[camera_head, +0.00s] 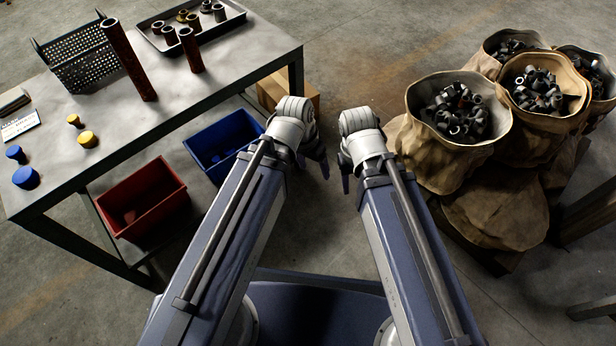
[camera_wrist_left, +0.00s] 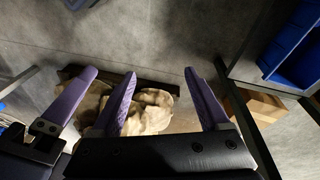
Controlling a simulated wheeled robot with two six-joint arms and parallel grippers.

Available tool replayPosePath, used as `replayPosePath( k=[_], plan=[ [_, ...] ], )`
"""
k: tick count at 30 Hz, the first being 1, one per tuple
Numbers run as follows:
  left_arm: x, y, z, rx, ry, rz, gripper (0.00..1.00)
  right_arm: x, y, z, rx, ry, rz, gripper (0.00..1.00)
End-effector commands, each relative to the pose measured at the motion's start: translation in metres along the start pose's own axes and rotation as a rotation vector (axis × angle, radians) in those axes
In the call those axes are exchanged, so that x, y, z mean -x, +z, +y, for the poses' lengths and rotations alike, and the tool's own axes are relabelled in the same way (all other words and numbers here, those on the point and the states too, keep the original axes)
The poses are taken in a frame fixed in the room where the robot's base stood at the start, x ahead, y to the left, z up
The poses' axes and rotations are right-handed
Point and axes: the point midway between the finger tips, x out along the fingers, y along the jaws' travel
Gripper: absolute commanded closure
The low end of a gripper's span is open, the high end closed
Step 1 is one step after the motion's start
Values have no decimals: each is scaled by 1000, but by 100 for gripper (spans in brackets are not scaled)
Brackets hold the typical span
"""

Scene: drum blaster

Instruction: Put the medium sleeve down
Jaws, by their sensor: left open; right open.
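Rust-brown sleeves stand on the table in the head view. The tallest sleeve (camera_head: 128,62) stands beside the mesh basket. A mid-height sleeve (camera_head: 191,51), which looks like the medium one, stands upright at the tray's near edge, with nothing gripping it. Several short sleeves (camera_head: 169,36) stand in the dark tray (camera_head: 232,22). My left gripper (camera_head: 313,165) is open and empty, off the table's right side. The left wrist view shows its purple fingers apart (camera_wrist_left: 162,98), with nothing between them. My right gripper (camera_head: 346,172) is open close beside it, its fingers partly hidden.
A black mesh basket (camera_head: 84,60) and yellow (camera_head: 88,139) and blue (camera_head: 26,178) caps are on the table (camera_head: 110,165). Blue (camera_head: 222,142) and red (camera_head: 143,198) bins sit below its edge. Sacks of dark parts (camera_head: 457,110) stand at right.

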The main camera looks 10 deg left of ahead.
Motion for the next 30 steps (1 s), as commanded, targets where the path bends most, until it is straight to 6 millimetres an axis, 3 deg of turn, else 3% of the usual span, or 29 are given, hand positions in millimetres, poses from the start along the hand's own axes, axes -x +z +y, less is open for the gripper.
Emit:
replayPosePath(
  k=[3,7,23,30],
  plan=[
    [-2,22,8,42,-119,-125,22,0,0,0,0,0,0,50],
    [1,34,8,80,-203,-185,22,0,0,0,0,0,0,50],
    [2,37,7,94,-226,-197,22,0,0,0,0,0,0,50],
    [2,37,7,94,-226,-197,48,0,0,0,0,0,0,50]
  ],
)
